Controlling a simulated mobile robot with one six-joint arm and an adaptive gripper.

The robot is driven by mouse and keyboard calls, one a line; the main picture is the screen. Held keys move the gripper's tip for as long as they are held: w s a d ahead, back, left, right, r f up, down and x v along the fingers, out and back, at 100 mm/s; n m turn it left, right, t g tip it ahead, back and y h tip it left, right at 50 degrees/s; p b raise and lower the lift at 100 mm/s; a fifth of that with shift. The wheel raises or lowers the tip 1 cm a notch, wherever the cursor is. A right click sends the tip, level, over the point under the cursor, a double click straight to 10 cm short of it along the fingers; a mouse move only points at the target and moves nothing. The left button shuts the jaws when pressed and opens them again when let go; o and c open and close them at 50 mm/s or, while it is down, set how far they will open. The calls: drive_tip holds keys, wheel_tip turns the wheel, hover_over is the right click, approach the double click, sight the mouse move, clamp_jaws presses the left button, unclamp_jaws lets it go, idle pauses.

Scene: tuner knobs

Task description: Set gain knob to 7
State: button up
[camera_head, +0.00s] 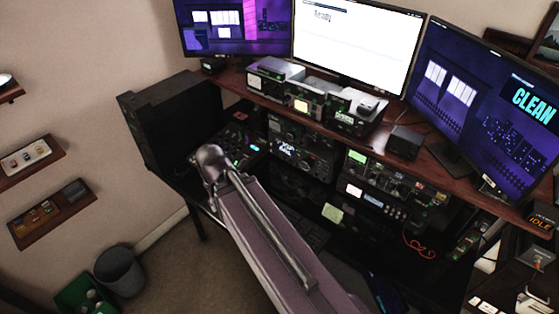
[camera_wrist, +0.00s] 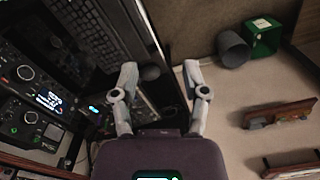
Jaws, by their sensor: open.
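Dark radio units with several knobs and lit displays stand under the desk shelf in the head view, among them a unit at centre (camera_head: 305,158) and one at right (camera_head: 392,178). In the wrist view a radio panel at the left edge shows a large round knob (camera_wrist: 26,73) and smaller knobs. I cannot read the labels, so I cannot tell which is the gain knob or its setting. My gripper (camera_wrist: 160,74) is open and empty in the wrist view, to the right of the panel and not touching a knob. My gripper cannot be made out in the head view.
My arm crosses the head view's centre and hides part of the desk. A black computer case (camera_head: 180,125) stands at the left of the desk. Monitors (camera_head: 355,45) stand on top. A grey bin (camera_head: 120,270) and a green box (camera_head: 85,293) are on the floor. A keyboard (camera_wrist: 82,22) lies near the radios.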

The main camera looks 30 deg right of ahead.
drive_tip(key=shift+s+d, duration=0.1)
drive_tip(key=n+t+h+b, duration=0.9)
drive_tip(key=n+h+b, duration=0.3)
drive_tip(key=b, duration=2.6)
approach(283, 159)
drive_tip(key=v, duration=0.6)
drive_tip(key=shift+s+f, duration=0.2)
drive_tip(key=shift+f, duration=0.1)
drive_tip(key=shift+w+d+f+n+b, duration=0.35)
drive_tip(key=shift+w+d+n+b, duration=0.1)
drive_tip(key=shift+n+b, duration=0.35)
drive_tip(key=shift+w+t, duration=0.1)
drive_tip(key=shift+t, duration=0.2)
drive_tip(key=shift+d, duration=0.15)
drive_tip(key=b+x, duration=0.3)
drive_tip(key=x, duration=1)
drive_tip(key=shift+w+d, duration=0.15)
drive_tip(key=shift+d, duration=0.15)
